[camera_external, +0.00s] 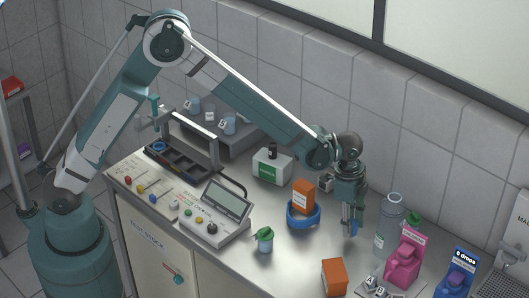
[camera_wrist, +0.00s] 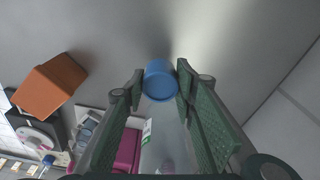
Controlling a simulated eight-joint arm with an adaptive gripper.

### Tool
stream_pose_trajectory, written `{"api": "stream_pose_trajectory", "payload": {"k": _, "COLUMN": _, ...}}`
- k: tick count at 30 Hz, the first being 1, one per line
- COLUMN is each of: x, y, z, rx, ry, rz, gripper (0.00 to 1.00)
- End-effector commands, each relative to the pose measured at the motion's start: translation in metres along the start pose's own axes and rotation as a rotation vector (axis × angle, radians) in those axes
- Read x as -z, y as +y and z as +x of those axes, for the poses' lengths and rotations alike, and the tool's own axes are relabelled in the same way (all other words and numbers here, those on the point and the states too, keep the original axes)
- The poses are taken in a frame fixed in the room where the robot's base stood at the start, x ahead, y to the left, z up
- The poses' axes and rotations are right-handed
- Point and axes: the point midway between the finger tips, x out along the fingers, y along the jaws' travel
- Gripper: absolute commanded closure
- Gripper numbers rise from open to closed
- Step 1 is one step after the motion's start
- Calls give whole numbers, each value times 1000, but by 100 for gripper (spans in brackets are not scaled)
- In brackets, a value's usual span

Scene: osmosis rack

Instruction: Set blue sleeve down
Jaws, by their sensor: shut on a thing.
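The blue sleeve (camera_external: 354,229) is a small blue cylinder held low over the bare counter in the external view. My gripper (camera_external: 350,222) points down and is shut on it. In the wrist view the sleeve (camera_wrist: 160,80) sits between the two green fingertips (camera_wrist: 160,88), its round end showing. I cannot tell whether its lower end touches the counter.
A blue ring (camera_external: 303,221) holding an orange box (camera_external: 303,194) stands left of my gripper. A clear bottle (camera_external: 389,232) and pink bottle (camera_external: 404,262) stand to the right. Another orange box (camera_external: 334,277) is in front. Bare counter (camera_external: 300,250) lies between.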

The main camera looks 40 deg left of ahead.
Motion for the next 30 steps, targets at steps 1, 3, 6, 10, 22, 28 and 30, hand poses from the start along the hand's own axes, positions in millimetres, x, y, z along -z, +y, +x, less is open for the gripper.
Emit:
{"api": "stream_pose_trajectory", "payload": {"k": 1, "x": 0, "y": 0, "z": 0, "rx": 0, "ry": 0, "rz": 0, "gripper": 80}}
{"api": "stream_pose_trajectory", "payload": {"k": 3, "x": 0, "y": 0, "z": 0, "rx": 0, "ry": 0, "rz": 0, "gripper": 80}}
{"api": "stream_pose_trajectory", "payload": {"k": 6, "x": 0, "y": 0, "z": 1, "rx": 0, "ry": 0, "rz": 0, "gripper": 80}}
{"api": "stream_pose_trajectory", "payload": {"k": 10, "x": -1, "y": 0, "z": 9, "rx": 0, "ry": 0, "rz": 0, "gripper": 80}}
{"api": "stream_pose_trajectory", "payload": {"k": 22, "x": -5, "y": 0, "z": 37, "rx": 0, "ry": 0, "rz": 0, "gripper": 80}}
{"api": "stream_pose_trajectory", "payload": {"k": 28, "x": -5, "y": 0, "z": 37, "rx": 0, "ry": 0, "rz": 0, "gripper": 80}}
{"api": "stream_pose_trajectory", "payload": {"k": 30, "x": -5, "y": 0, "z": 38, "rx": 0, "ry": 0, "rz": 0, "gripper": 80}}
